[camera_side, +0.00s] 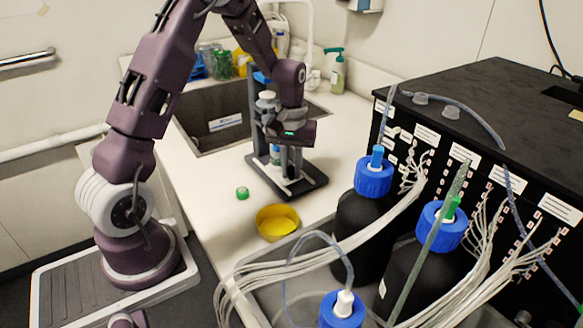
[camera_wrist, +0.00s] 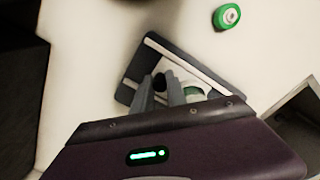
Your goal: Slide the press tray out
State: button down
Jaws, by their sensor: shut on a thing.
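The press (camera_side: 259,110) is a dark upright frame on a flat dark base (camera_side: 310,187) on the white counter. A pale press tray (camera_side: 297,187) lies low on that base; in the wrist view the base shows light strips (camera_wrist: 187,62). My gripper (camera_side: 291,176) points down at the front of the press. In the wrist view its two grey fingers (camera_wrist: 166,83) are close together around a small dark piece, which looks like the tray's handle. A white and green container (camera_wrist: 194,91) stands beside the fingers, partly hidden by my gripper. It also shows behind my gripper in the side view (camera_side: 275,154).
A green cap (camera_side: 242,193) and a yellow dish (camera_side: 278,222) are on the counter in front of the press. Blue-capped bottles (camera_side: 373,178) with tubing stand at the right, before a black cabinet (camera_side: 480,110). A sink (camera_side: 205,125) lies behind at left.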

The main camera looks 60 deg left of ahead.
jog(key=shift+w+d, duration=0.1)
jog(key=shift+d, duration=1.75)
jog(key=c, duration=1.6)
grip_release()
notch_tip(320, 180, up, 7)
jog(key=shift+r, duration=0.15)
